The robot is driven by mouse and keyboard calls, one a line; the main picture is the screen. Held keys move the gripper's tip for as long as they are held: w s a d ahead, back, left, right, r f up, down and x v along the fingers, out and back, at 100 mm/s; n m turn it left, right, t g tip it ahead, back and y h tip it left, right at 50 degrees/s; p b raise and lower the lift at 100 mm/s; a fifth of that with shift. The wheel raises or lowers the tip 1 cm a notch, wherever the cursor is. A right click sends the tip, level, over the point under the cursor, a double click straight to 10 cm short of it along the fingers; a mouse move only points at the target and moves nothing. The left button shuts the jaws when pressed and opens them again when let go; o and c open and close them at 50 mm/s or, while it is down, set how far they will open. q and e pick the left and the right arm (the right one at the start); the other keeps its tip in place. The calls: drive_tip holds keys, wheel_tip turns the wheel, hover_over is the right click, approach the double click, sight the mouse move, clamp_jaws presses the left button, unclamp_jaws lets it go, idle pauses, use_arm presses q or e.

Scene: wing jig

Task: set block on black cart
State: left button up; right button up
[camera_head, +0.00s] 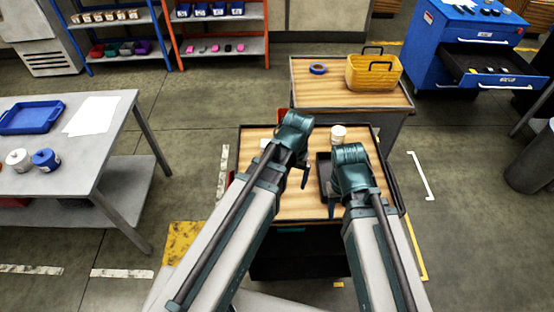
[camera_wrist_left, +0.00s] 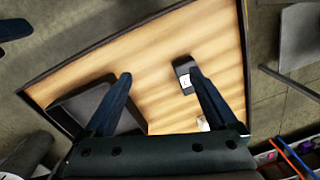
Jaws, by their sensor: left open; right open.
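The black cart (camera_head: 310,207) has a wood-patterned top and stands in front of me. A dark block-like piece with a white mark (camera_wrist_left: 184,75) lies on that top in the left wrist view; in the head view I cannot make it out, probably behind my left arm. My left gripper (camera_wrist_left: 158,75) is open and empty above the top, its right finger overlapping the piece in the picture. In the head view only part of my left gripper (camera_head: 298,176) shows. My right gripper (camera_head: 342,204) is open over the cart's right part, its fingers mostly hidden.
A dark tray (camera_wrist_left: 83,104) lies on the cart top, and a pale cylinder (camera_head: 338,131) stands behind it. A small white item (camera_head: 265,143) lies at the back left. Behind is another cart (camera_head: 335,96) with a yellow basket (camera_head: 373,73). A grey table (camera_head: 92,150) stands left.

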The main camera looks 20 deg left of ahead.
use_arm(q)
drive_tip(key=s+d+m, duration=0.3)
drive_tip(key=s+d, duration=0.1)
drive_tip(key=s, duration=0.3)
drive_tip(key=shift+y, duration=0.3)
drive_tip(key=shift+s, duration=0.1)
wheel_tip(320, 180, down, 3)
drive_tip(key=b, duration=0.3)
idle(0.5)
